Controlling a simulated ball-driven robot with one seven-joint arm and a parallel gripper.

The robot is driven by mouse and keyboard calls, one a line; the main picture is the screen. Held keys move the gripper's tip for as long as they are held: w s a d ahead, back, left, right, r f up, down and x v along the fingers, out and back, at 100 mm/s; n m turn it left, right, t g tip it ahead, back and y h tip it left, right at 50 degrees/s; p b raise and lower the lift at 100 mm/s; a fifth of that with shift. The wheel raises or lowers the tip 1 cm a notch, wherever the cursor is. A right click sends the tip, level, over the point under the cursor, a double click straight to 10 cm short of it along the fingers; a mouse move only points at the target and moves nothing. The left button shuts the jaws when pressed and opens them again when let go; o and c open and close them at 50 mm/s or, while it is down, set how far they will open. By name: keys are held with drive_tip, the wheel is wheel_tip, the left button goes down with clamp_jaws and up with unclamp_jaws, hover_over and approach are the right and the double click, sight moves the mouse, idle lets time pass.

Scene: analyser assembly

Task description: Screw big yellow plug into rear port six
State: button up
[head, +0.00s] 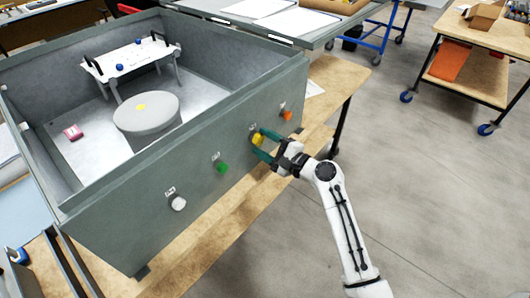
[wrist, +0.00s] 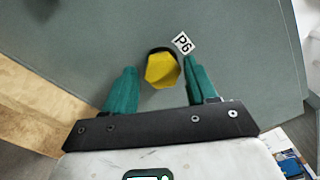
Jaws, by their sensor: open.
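The big yellow plug (wrist: 162,71) sits at the port marked P6 on the outer wall of the grey analyser box (head: 225,128). A dark ring shows behind its upper edge. In the head view the yellow plug (head: 257,139) is partly hidden by my gripper (head: 258,147). My gripper's green fingers stand open on either side of the plug. In the wrist view the gripper (wrist: 158,88) has a gap between each finger and the plug. I cannot tell how deep the plug sits. The P6 label (wrist: 183,43) is beside the plug's upper right.
On the same wall are an orange plug (head: 287,116), a green plug (head: 222,167) and a white plug (head: 178,204). Inside the box are a grey round drum (head: 147,112), a white stand (head: 130,60) and a pink item (head: 73,132).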

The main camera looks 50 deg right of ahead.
drive_tip(key=n+b, duration=0.2)
drive_tip(key=n, duration=0.1)
drive_tip(key=n+b, duration=0.2)
drive_tip(key=shift+f, duration=0.3)
drive_tip(key=shift+a+r+n+b, duration=0.1)
drive_tip(key=shift+r+n+b, duration=0.2)
drive_tip(key=shift+n, duration=0.5)
drive_tip(key=shift+c, duration=0.2)
